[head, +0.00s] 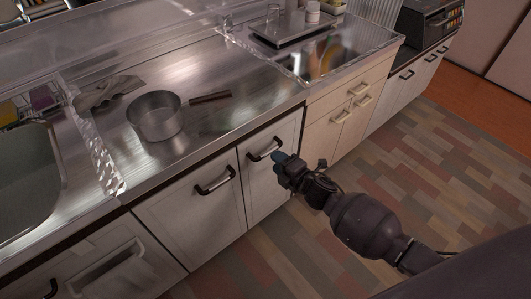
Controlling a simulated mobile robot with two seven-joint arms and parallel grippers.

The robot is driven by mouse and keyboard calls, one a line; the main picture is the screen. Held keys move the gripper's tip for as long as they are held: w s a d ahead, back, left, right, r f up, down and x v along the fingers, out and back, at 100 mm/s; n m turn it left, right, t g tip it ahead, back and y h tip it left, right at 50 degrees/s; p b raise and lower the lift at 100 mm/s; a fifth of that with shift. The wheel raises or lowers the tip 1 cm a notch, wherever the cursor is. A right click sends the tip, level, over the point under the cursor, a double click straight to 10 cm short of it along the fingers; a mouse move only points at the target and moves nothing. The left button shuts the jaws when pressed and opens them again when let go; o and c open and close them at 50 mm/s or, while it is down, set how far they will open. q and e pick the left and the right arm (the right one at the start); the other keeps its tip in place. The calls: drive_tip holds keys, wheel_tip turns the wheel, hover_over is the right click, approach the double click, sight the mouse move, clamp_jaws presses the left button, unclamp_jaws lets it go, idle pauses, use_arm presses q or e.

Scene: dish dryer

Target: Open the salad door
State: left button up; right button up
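White cabinet doors line the front under the counter; I cannot tell which one the task calls the salad door. One white door (262,188) has a dark curved handle (264,151) near its top. Another white door (190,218) to its left has a similar handle (215,181). Both doors look closed. Contact with the handle and the gap between the fingers cannot be made out. My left gripper is not in view.
A metal pot (155,117) and a grey cloth (106,91) lie on the steel counter (235,75). A sink (25,180) is at left. Light wooden drawers and doors (345,108) are to the right. The patterned floor (420,165) in front is clear.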

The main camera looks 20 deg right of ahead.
sight(267, 152)
drive_tip(key=shift+b+x, duration=0.6)
drive_tip(key=shift+x, duration=2.45)
drive_tip(key=shift+d, duration=0.1)
drive_tip(key=shift+c, duration=0.2)
clamp_jaws()
